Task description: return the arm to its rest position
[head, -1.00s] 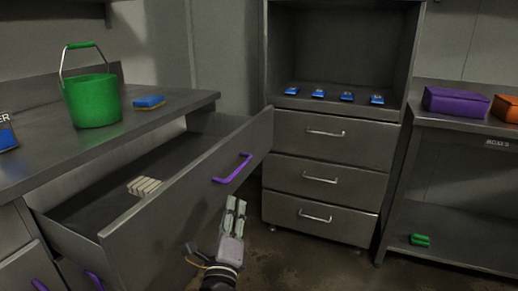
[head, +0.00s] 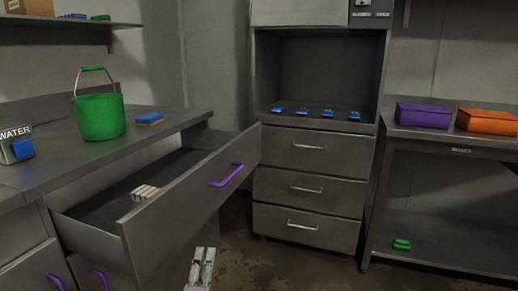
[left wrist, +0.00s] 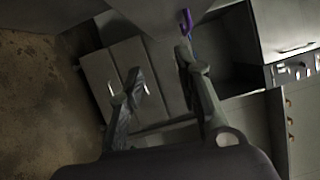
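My left gripper (head: 203,254) is at the bottom of the head view, in front of the pulled-out drawer and below its purple handle (head: 226,175). Its two fingers (left wrist: 160,66) stand apart in the left wrist view, with nothing between them. The gripper is clear of the handle, which also shows at the top of the left wrist view (left wrist: 186,22). The rest of the left arm is cut off by the frame. My right gripper is not in view.
The open drawer (head: 190,205) juts out from the left counter and holds a pale ribbed block (head: 145,193). A green bucket (head: 100,116) and a sponge (head: 150,119) stand on the counter. A drawer cabinet (head: 308,178) is behind, with free floor before it.

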